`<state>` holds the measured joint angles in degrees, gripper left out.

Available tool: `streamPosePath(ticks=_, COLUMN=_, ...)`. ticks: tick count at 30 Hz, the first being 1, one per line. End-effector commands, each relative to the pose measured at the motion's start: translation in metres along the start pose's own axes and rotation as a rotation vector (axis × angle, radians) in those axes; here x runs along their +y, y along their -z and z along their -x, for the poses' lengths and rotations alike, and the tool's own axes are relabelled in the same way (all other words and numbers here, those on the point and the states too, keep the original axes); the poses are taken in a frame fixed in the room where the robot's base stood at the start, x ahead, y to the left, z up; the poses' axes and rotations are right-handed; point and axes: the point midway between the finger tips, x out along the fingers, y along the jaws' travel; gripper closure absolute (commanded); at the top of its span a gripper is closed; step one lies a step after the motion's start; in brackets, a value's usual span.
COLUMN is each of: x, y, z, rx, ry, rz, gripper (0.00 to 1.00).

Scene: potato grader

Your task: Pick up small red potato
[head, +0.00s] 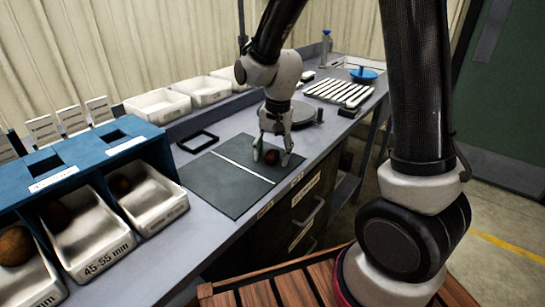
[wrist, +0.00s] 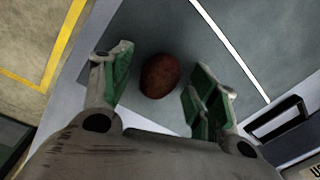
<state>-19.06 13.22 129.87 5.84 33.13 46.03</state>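A small red potato (head: 271,157) lies on the dark mat (head: 215,187) near the mat's right end, beyond the white line. My gripper (head: 272,160) points down over it, with a finger on either side. In the wrist view the potato (wrist: 160,75) sits between the two green-padded fingers (wrist: 155,92), a little ahead of their tips. Gaps show on both sides, so the fingers are open and do not touch it.
A blue grading box (head: 85,160) with white bins, labelled by size and holding potatoes, stands at the left. White trays (head: 158,105), a black frame (head: 197,141), a dark round plate (head: 305,114) and a roller rack (head: 338,93) are on the bench.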

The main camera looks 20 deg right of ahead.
Motion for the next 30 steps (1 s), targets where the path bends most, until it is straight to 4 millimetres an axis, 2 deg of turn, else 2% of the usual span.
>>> streamPosePath(ticks=1, x=0.000, y=0.000, z=0.000, rx=0.000, ry=0.000, rz=0.000, gripper=0.51)
streamPosePath(ticks=7, x=0.000, y=0.000, z=0.000, rx=0.000, ry=0.000, rz=0.000, gripper=0.87)
streamPosePath(ticks=8, x=0.000, y=0.000, z=0.000, rx=0.000, ry=0.000, rz=0.000, gripper=0.89)
streamPosePath(ticks=17, x=-0.001, y=0.000, z=0.004, rx=0.001, ry=0.001, rz=0.000, gripper=0.90)
streamPosePath(ticks=20, x=-0.002, y=0.001, z=0.018, rx=0.003, ry=0.003, rz=0.001, gripper=0.90)
streamPosePath(ticks=27, x=-0.007, y=0.001, z=0.069, rx=0.003, ry=0.005, rz=0.000, gripper=0.90)
streamPosePath(ticks=30, x=-0.008, y=0.000, z=0.085, rx=0.001, ry=0.003, rz=0.000, gripper=0.90)
